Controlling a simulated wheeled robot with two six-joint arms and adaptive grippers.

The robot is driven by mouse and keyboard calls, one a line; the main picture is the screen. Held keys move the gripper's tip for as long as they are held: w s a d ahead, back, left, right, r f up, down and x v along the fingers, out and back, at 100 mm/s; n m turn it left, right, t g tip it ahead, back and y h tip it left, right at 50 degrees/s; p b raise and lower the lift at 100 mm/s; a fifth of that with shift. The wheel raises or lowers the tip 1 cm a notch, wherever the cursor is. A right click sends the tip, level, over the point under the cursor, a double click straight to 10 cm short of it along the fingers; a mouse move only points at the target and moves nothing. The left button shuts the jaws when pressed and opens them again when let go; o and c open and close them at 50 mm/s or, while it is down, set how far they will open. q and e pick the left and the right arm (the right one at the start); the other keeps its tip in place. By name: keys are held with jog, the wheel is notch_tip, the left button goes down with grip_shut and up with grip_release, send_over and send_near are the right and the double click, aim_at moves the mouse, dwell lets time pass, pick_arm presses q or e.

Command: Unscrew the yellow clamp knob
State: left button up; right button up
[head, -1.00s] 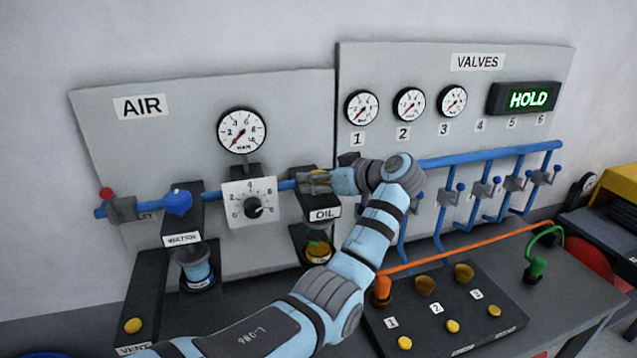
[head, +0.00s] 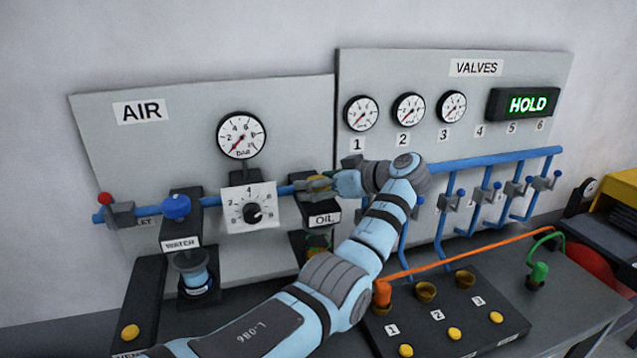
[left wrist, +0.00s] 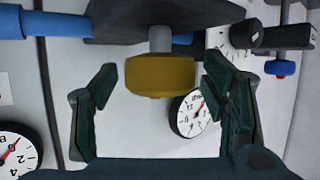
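The yellow clamp knob (left wrist: 160,75) hangs on a short grey stem under a dark block in the left wrist view, between the two dark fingers of my left gripper (left wrist: 158,88). The fingers are spread, with a clear gap on the left of the knob. The right finger looks very close to it, and I cannot tell if it touches. In the head view the left gripper (head: 318,185) is at the top of the OIL unit (head: 325,219), on the blue air pipe. There the knob is mostly hidden by the fingers. My right gripper does not show.
The dial plate (head: 249,206) and WATER unit (head: 181,243) with its blue knob stand left of the gripper. Blue valve pipes (head: 490,158) run to the right.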

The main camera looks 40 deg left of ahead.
pick_arm(q)
jog(key=v, duration=1.2)
jog(key=shift+f, duration=0.1)
